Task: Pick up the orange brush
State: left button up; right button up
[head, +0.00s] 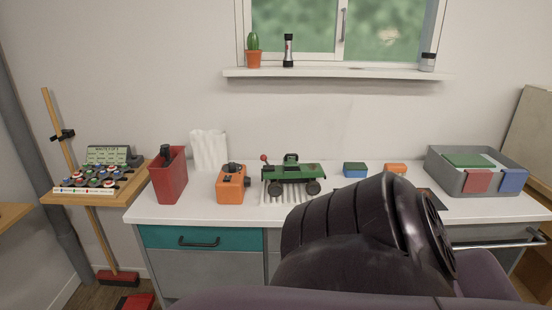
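I cannot make out an orange brush for certain. A small orange block-like thing (395,169) lies on the white worktop (335,214), right of the green vehicle; it is too small to tell if it is a brush. A larger orange box-shaped thing (231,187) with black knobs stands left of the vehicle. A broom with a red head (117,277) stands on the floor at the left. Neither gripper is in view. A large black arm part of mine fills the lower middle and hides part of the worktop.
A green crawler (290,173) sits on a ribbed mat. A red container (168,176), a blue-green block (355,170) and a grey bin (444,181) with coloured blocks also stand on the worktop.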

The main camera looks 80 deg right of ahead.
aim_at(400, 170)
jog(key=z, duration=3.35)
